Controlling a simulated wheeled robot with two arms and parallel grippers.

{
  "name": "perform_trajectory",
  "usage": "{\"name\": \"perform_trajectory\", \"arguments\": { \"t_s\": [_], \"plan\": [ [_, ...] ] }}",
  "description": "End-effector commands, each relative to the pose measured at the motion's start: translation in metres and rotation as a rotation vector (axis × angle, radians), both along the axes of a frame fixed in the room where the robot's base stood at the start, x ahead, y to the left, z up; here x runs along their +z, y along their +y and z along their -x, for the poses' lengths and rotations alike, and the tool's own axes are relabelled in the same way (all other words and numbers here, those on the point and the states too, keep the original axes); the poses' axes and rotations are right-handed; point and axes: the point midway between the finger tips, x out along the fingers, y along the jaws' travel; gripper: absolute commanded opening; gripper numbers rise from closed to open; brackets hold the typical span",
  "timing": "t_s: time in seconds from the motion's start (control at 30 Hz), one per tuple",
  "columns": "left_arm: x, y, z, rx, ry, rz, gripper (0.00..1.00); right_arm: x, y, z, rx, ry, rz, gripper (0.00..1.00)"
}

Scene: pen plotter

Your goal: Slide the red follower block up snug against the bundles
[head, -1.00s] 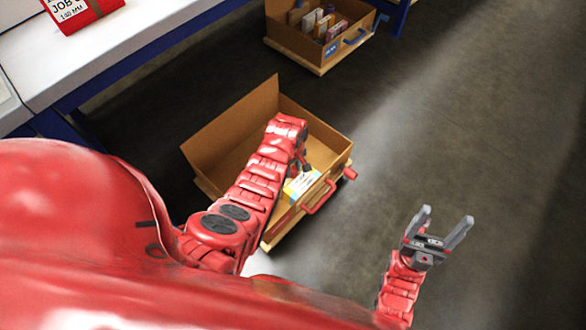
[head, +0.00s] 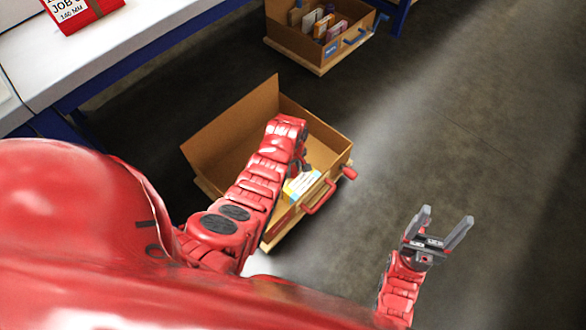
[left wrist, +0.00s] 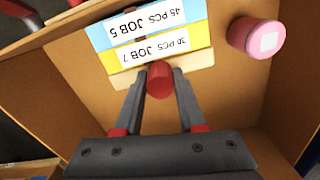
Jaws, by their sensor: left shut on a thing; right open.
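My left gripper (left wrist: 160,90) is shut on a red rounded piece (left wrist: 160,77), which I take to be the follower block's grip; the rest of that block is hard to make out. Just beyond it are a pale cream slab (left wrist: 195,59), a yellow bundle (left wrist: 195,38) labelled JOB 7 and a blue bundle (left wrist: 195,11) labelled JOB 5. I see no clear gap between the red piece and the cream slab. In the head view my left arm reaches into the open brown box (head: 225,125), largely hiding the left gripper beside the bundles (head: 301,186). My right gripper (head: 446,222) is open and empty.
A second box (head: 290,45) with several bundles stands behind. A white bench (head: 100,45) is at upper left. The floor at right is clear.

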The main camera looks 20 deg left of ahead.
Motion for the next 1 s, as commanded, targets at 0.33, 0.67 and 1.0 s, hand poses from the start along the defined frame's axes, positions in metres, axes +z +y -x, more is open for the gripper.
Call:
{"name": "perform_trajectory", "arguments": {
  "t_s": [0.33,0.67,1.0],
  "plan": [
    [0.002,-0.001,0.0,0.0,0.001,0.001,0.0,0.004,0.0,0.0,0.001,0.002,-0.002,0.7],
    [0.0,-0.007,0.003,-0.002,0.002,0.002,0.0,0.014,0.001,-0.003,0.003,0.019,-0.024,0.7],
    [0.0,-0.006,0.003,-0.001,0.001,0.001,0.69,0.014,0.0,-0.003,0.002,0.019,-0.024,0.7]
  ]
}}
